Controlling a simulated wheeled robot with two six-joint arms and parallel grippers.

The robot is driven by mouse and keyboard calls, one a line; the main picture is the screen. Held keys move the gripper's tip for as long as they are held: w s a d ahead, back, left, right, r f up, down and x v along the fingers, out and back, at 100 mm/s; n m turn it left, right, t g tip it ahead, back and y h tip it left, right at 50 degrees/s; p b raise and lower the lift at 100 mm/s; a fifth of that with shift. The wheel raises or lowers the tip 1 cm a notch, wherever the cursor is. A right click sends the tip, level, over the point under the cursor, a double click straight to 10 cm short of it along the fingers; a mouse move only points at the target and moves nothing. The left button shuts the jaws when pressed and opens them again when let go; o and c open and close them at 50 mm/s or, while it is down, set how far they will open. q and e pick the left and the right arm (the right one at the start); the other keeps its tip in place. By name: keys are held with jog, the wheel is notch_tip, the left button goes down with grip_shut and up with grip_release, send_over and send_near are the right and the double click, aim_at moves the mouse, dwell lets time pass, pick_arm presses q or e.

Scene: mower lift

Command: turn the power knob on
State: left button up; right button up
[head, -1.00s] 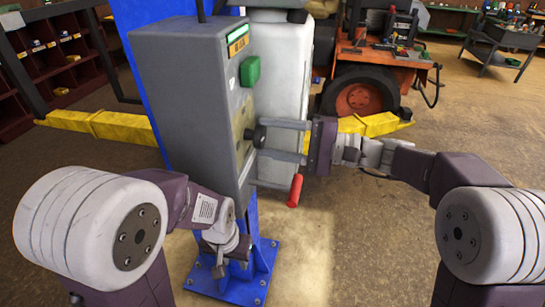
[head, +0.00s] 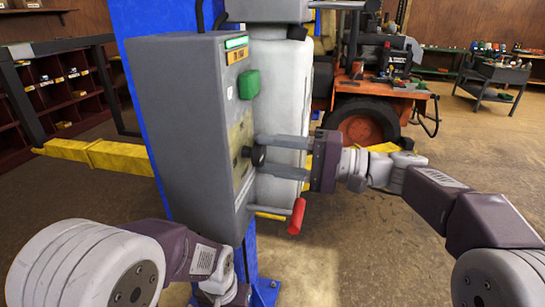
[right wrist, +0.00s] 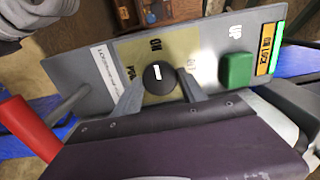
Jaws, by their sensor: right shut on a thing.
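The power knob (head: 258,156) is a black round knob on the side panel of a grey control box (head: 180,110). In the right wrist view the knob (right wrist: 158,77) shows a white mark on its upper part, towards the label that seems to read ON; an OFF label is at its left. My right gripper (head: 262,153) reaches in from the right, one finger above the knob and one below, shut on it. In the right wrist view its fingers (right wrist: 160,90) flank the knob.
A green button (head: 249,84) and a bright green strip (head: 236,42) are higher on the panel. A red-handled lever (head: 297,216) juts out below my right gripper. A blue post (head: 140,50) stands behind the box. An orange mower (head: 365,110) is behind.

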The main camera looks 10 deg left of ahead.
jog(key=o, duration=1.4)
jog(key=shift+a, duration=0.1)
jog(key=d, duration=0.9)
jog(key=shift+s, duration=0.15)
